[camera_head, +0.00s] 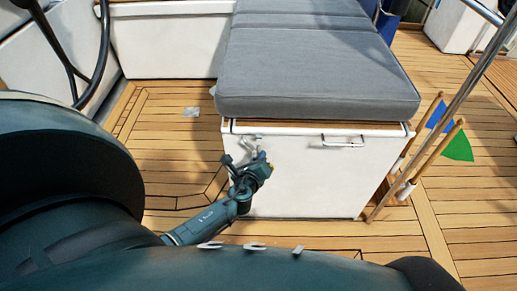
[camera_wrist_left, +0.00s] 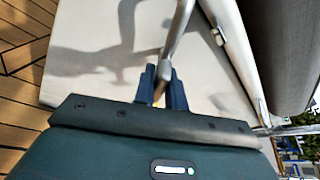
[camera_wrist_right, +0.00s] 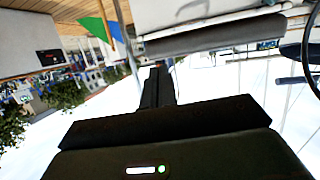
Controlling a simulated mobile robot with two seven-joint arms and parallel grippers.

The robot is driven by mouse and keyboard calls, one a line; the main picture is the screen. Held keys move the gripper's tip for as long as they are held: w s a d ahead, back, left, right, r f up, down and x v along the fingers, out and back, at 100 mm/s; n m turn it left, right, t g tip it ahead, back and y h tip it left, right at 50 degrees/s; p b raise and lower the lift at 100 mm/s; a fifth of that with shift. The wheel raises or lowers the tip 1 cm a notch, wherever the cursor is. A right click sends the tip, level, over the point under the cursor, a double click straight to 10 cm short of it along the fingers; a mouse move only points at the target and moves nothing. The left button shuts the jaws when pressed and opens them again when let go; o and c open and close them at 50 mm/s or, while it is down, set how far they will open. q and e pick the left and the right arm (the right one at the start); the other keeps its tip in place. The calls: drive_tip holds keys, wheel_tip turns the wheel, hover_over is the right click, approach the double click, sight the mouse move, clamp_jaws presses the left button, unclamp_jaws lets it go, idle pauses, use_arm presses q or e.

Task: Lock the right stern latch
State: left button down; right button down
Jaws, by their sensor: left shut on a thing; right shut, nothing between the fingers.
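A white locker (camera_head: 300,185) under a grey cushion has a metal latch (camera_head: 249,141) near the upper left of its front face. My left gripper (camera_head: 262,163) is at this latch, and its jaws are shut on the latch's metal lever. In the left wrist view, the lever (camera_wrist_left: 178,38) runs up from between the blue fingers (camera_wrist_left: 164,77), in front of the white face. I cannot tell whether the latch is locked. My right gripper (camera_wrist_right: 158,70) shows only in the right wrist view, with its fingers together and empty, away from the latch.
The grey cushion (camera_head: 312,65) overhangs the locker top. A metal handle (camera_head: 343,141) sits to the latch's right. A steering wheel (camera_head: 85,75) is at upper left. Teak floor (camera_head: 165,160) is open on the left.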

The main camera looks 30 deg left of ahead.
use_arm(q)
drive_tip(key=m+p, duration=0.1)
drive_tip(key=m+g+y+p, duration=0.1)
drive_tip(key=p, duration=0.1)
drive_tip(key=shift+w+r, duration=0.1)
drive_tip(key=shift+r, duration=0.25)
drive_tip(key=shift+f+m+g+y+p, duration=0.1)
drive_tip(key=shift+m+g+y+p, duration=0.2)
drive_tip(key=shift+m+y+p, duration=0.3)
drive_tip(key=shift+m+p, duration=0.45)
drive_tip(key=shift+m, duration=0.15)
drive_tip(key=shift+f+y, duration=0.15)
drive_tip(key=shift+y, duration=0.15)
use_arm(e)
drive_tip(key=r, duration=0.1)
drive_tip(key=d+r+m, duration=0.1)
drive_tip(key=r, duration=0.1)
drive_tip(key=r+m, duration=0.1)
drive_tip(key=r, duration=0.1)
drive_tip(key=shift+s+d, duration=0.15)
drive_tip(key=shift+s, duration=0.15)
use_arm(q)
drive_tip(key=shift+a, duration=0.1)
drive_tip(key=c, duration=1.5)
unclamp_jaws()
drive_tip(key=shift+c, duration=0.2)
drive_tip(key=shift+o, duration=0.3)
drive_tip(key=shift+f, duration=0.1)
